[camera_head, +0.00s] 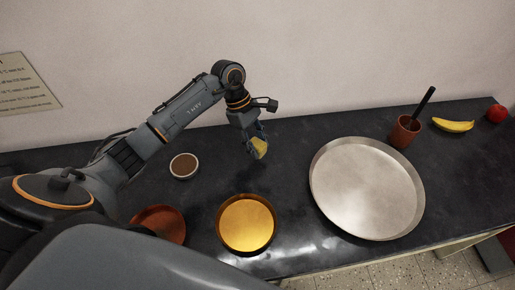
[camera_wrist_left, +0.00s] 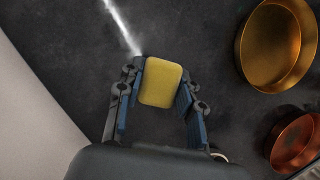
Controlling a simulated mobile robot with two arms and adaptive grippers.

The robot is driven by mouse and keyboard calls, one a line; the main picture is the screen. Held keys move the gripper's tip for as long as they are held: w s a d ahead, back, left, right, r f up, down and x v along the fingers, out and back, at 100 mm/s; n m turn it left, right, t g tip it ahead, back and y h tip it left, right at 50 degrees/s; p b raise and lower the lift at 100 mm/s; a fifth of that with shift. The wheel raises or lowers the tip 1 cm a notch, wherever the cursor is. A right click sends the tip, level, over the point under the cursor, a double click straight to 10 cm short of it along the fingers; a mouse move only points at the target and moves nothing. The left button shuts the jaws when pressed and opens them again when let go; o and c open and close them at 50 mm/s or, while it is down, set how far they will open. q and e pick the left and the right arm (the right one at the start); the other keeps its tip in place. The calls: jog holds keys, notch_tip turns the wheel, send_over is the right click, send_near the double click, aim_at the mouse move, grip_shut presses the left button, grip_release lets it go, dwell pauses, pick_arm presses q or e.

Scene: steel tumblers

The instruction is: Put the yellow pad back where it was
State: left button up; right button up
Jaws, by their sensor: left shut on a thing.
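The yellow pad (camera_head: 260,148) is a small rounded block held between the fingers of my left gripper (camera_head: 257,142). In the left wrist view the pad (camera_wrist_left: 161,82) sits between the two blue-lined fingers of the gripper (camera_wrist_left: 158,95), which is shut on it. In the head view the pad hangs above the dark counter, behind the yellow-orange round pan. A dark shadow lies on the counter below it. My right gripper shows in neither view.
On the dark counter (camera_head: 290,150) stand a yellow-orange pan (camera_head: 246,224), a reddish dish (camera_head: 160,223), a small brown-filled bowl (camera_head: 184,165) and a large steel tray (camera_head: 366,188). A brown cup (camera_head: 404,132) with a black-handled tool, a banana (camera_head: 453,126) and a red apple (camera_head: 496,114) stand at right.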

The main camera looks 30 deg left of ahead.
aim_at(258, 150)
pick_arm(q)
notch_tip(258, 150, down, 2)
jog(key=shift+w+d+f+p, duration=0.1)
jog(key=shift+f+p, duration=0.05)
jog(key=shift+p, duration=0.5)
jog(key=shift+f, duration=0.75)
jog(key=o, duration=1.1)
jog(key=shift+r, duration=0.1)
